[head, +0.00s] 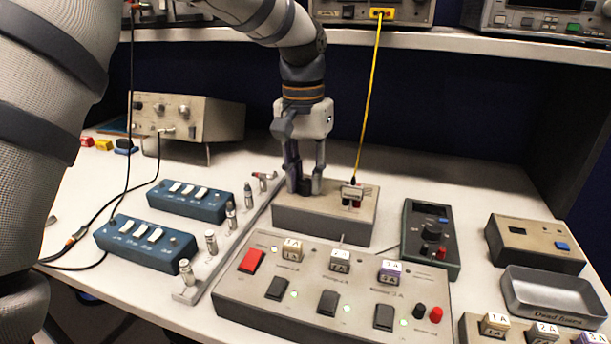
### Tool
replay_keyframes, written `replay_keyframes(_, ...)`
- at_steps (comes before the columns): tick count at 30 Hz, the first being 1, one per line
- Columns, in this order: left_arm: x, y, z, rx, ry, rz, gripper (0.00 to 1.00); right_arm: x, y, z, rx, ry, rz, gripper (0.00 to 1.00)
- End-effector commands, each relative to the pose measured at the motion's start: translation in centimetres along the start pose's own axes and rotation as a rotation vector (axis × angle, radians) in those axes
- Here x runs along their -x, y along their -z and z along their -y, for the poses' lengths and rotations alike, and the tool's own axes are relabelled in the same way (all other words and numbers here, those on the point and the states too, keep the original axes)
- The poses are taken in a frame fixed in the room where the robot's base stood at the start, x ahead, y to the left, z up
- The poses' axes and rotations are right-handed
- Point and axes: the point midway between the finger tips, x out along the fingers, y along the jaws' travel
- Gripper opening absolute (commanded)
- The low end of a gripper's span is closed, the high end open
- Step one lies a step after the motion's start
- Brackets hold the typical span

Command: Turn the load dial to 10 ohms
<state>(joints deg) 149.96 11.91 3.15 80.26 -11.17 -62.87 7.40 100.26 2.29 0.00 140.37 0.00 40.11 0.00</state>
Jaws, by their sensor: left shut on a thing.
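A beige-grey box (322,221) stands in the middle of the bench, behind the switch panel. My left gripper (306,186) points straight down onto the left part of its top. Its fingers are shut on a dark knob there, which I take to be the load dial. The fingers hide most of the knob, and I cannot read its pointer or any ohm marking. A small connector (352,191) with a yellow cable sits on the right part of the same box. My right gripper is not in view.
A switch panel (232,290) with rocker switches and labelled cubes stands in front. A dark handheld meter (430,238) and an empty grey tray (553,296) are at right. Blue switch boxes (190,202) and a rail of metal posts are at left. The yellow cable (368,100) hangs right of my gripper.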

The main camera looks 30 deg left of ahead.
Motion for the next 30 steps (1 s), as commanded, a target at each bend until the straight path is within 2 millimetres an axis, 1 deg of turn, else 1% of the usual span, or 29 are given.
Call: replay_keyframes(30, 0.09, 0.11, -0.01, -0.963, 0.001, 0.021, 0.00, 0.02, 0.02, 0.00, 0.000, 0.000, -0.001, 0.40)
